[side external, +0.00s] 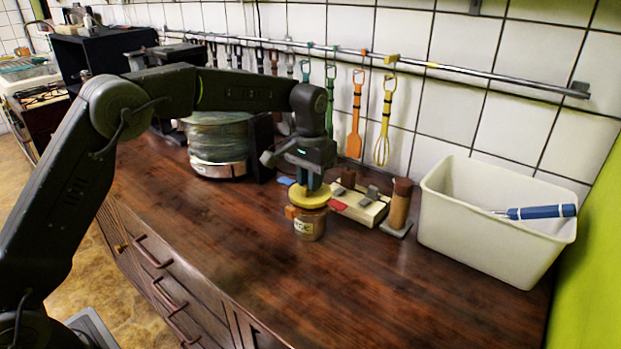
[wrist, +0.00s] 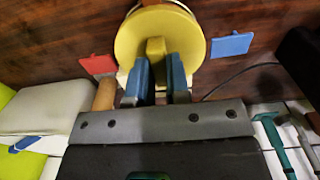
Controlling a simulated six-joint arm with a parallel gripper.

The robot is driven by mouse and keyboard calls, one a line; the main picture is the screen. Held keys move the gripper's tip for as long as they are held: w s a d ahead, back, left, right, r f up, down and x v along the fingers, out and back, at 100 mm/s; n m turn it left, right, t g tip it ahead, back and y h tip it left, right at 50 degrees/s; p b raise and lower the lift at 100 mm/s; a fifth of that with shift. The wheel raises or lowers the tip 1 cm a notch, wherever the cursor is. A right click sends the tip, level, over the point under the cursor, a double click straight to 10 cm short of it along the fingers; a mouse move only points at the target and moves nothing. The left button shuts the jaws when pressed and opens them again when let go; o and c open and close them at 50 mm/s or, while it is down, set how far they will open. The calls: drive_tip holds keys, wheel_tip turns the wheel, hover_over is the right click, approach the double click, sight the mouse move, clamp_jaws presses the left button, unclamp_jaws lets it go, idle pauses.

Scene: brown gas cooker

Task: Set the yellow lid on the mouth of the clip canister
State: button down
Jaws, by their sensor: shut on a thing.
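The yellow lid (side external: 309,197) is a round disc with a raised knob. It is at the mouth of the clip canister (side external: 309,226), a small brown container with a pale label and an orange piece at its side. My gripper (side external: 312,184) is directly above, its blue fingers shut on the lid's knob. In the wrist view, my gripper (wrist: 160,90) holds the yellow lid (wrist: 158,40) by its knob, and the lid hides most of the canister. I cannot tell whether the lid rests on the rim or is slightly above it.
A white bin (side external: 490,225) with a blue-handled tool (side external: 540,212) stands at right. A brown cylinder on a stand (side external: 399,207) and a cream block (side external: 345,199) are behind the canister. A red piece (wrist: 98,65) and blue piece (wrist: 231,44) lie nearby. The front counter is clear.

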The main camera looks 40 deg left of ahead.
drive_tip(key=shift+f, duration=0.65)
drive_tip(key=c, duration=1)
unclamp_jaws()
drive_tip(key=shift+r, duration=6.9)
